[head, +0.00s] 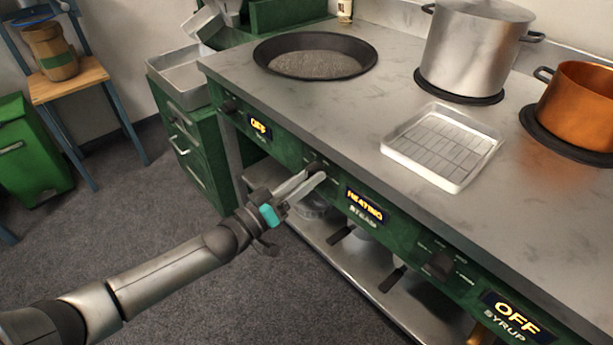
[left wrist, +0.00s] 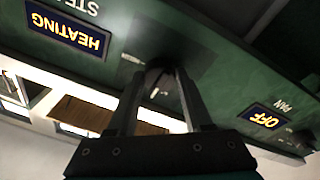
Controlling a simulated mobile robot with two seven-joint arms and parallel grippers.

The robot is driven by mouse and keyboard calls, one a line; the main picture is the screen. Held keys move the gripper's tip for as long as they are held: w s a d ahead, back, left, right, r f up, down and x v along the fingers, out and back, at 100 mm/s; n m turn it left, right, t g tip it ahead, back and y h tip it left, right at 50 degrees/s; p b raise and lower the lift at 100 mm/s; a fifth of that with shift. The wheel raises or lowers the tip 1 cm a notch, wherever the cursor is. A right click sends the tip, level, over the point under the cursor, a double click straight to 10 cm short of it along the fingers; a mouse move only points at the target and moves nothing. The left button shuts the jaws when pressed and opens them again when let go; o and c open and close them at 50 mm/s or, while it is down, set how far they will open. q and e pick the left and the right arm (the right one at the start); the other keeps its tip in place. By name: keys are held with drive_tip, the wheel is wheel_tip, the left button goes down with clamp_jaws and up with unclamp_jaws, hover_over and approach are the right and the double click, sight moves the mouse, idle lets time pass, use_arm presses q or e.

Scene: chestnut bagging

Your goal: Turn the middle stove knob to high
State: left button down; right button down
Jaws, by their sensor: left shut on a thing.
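The middle stove knob (head: 316,167) is on the green front panel, left of a lit display (head: 364,205) that reads HEATING above the word STEAM. My left gripper (head: 308,184) reaches it from the front left, its two fingers shut on the knob. In the left wrist view the fingers (left wrist: 160,85) close around the dark knob (left wrist: 158,74), which they partly hide. The knob's exact pointer angle cannot be made out. The same HEATING display shows upside down in the left wrist view (left wrist: 66,32). My right gripper is not in view.
The left knob (head: 231,104) and right knob (head: 438,264) sit by displays reading OFF. A pan (head: 315,57), steel pot (head: 476,48), copper pot (head: 580,105) and rack tray (head: 443,145) stand on the counter. The floor in front is clear.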

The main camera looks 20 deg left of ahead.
use_arm(q)
drive_tip(key=shift+w+a+r+m+g+h+p, duration=0.15)
drive_tip(key=shift+m+g+p, duration=0.45)
drive_tip(key=shift+m, duration=2.5)
drive_tip(key=shift+s+m+g+h+p, duration=0.2)
drive_tip(key=shift+m+p, duration=0.75)
drive_tip(key=shift+m, duration=2.15)
drive_tip(key=shift+w+a+r+m+g+h+p, duration=0.15)
drive_tip(key=shift+m+g+h+p, duration=0.45)
drive_tip(key=shift+m, duration=2.5)
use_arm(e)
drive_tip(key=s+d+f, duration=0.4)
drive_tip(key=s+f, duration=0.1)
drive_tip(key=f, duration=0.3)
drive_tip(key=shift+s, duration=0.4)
use_arm(q)
drive_tip(key=shift+d+y, duration=0.1)
drive_tip(key=shift+y, duration=0.25)
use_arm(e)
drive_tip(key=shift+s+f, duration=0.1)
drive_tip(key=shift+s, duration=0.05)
use_arm(q)
drive_tip(key=shift+c, duration=1.6)
unclamp_jaws()
